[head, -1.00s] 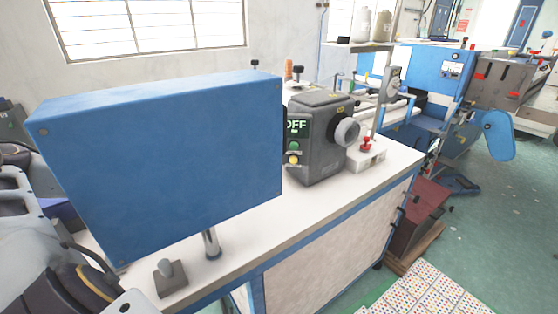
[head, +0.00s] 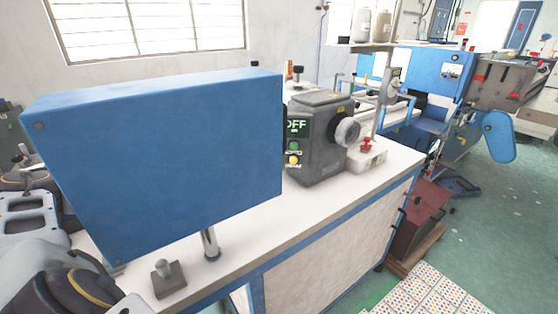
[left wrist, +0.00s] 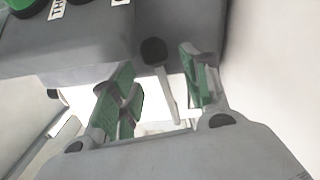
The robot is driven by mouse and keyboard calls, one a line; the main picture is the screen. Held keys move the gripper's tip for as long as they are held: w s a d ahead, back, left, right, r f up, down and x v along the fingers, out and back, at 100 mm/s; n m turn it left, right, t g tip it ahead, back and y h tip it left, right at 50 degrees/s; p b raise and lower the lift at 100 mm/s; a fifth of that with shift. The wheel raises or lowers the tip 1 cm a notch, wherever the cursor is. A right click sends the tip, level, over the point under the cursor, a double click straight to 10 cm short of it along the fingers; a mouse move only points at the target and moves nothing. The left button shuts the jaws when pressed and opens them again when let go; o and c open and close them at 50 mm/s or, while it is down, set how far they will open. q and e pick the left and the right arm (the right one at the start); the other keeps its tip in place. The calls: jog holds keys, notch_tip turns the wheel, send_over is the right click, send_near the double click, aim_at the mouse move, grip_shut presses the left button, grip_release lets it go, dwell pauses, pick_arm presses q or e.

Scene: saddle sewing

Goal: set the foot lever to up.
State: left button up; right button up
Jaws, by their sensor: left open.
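The foot lever (left wrist: 165,85) shows in the left wrist view as a thin pale rod with a black ball knob, below a grey machine housing (left wrist: 75,45). My left gripper (left wrist: 160,90) is open, with its green-padded fingers on either side of the lever. I cannot tell whether either pad touches it. The rod slants in the picture, with the knob at its upper end; its position, up or down, is unclear. In the head view the left fingers and this lever do not show. My right gripper is not in view.
A large blue box (head: 160,165) stands at the front of the white table (head: 315,205) and blocks the view behind it. A grey control unit (head: 318,140) reading OFF stands to its right. A small grey block with a knob (head: 168,280) sits near the front edge.

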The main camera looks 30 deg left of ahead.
pick_arm(q)
jog(key=shift+w+d, duration=0.2)
jog(key=shift+w, duration=0.4)
jog(key=c, duration=0.8)
grip_shut()
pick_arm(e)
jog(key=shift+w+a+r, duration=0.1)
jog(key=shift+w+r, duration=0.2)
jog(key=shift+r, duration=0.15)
